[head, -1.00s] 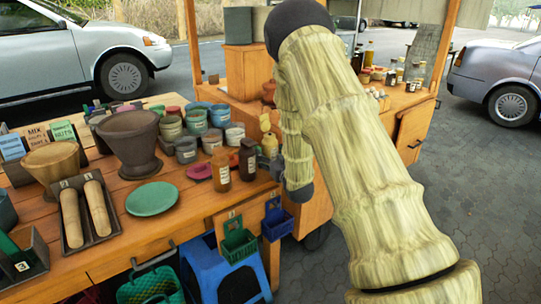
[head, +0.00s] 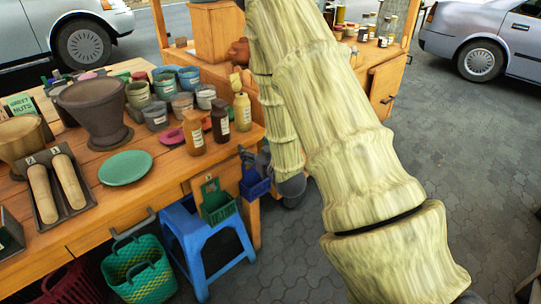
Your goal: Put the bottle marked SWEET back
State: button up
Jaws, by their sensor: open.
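Three small labelled bottles stand upright near the right end of the wooden table (head: 160,178): an orange-brown bottle (head: 194,133), a dark brown bottle (head: 220,120) and a pale yellow bottle (head: 242,111). Their label words are too small to read, so I cannot tell which is marked SWEET. My pale arm crosses the middle of the view and bends down beside the table's right end. I cannot make out my gripper; the arm hides part of that area.
Cups and pots (head: 157,115) crowd behind the bottles. A green plate (head: 125,167), a large mortar (head: 95,110) and a pestle tray (head: 45,208) lie left. A green basket (head: 217,205) and blue basket (head: 255,186) hang at the table's end. A blue stool (head: 205,245) stands below.

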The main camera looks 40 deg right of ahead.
jog(key=s+a+f+g, duration=0.1)
jog(key=f, duration=0.2)
jog(key=s+a+f+g, duration=0.1)
jog(key=s+a+f, duration=0.1)
jog(key=f, duration=0.2)
jog(key=s+a+f+g, duration=0.1)
jog(key=a+f, duration=0.1)
jog(key=f, duration=0.2)
jog(key=shift+s+a+f+g+y, duration=0.15)
jog(key=shift+s+a+g+y, duration=0.15)
jog(key=shift+s, duration=0.1)
jog(key=s+a+f+g+y, duration=0.1)
jog(key=s+a+f+g, duration=0.5)
jog(key=s+f, duration=0.55)
jog(key=s+a+f+g, duration=0.3)
jog(key=s+a+f, duration=0.2)
jog(key=s, duration=0.6)
jog(key=s+a+f+n+g+y, duration=0.1)
jog(key=s+a+f+g, duration=0.2)
jog(key=s, duration=0.9)
jog(key=a+f, duration=0.2)
jog(key=a, duration=0.2)
jog(key=shift+s+f+n, duration=0.15)
jog(key=shift+n, duration=0.15)
jog(key=shift+c, duration=0.4)
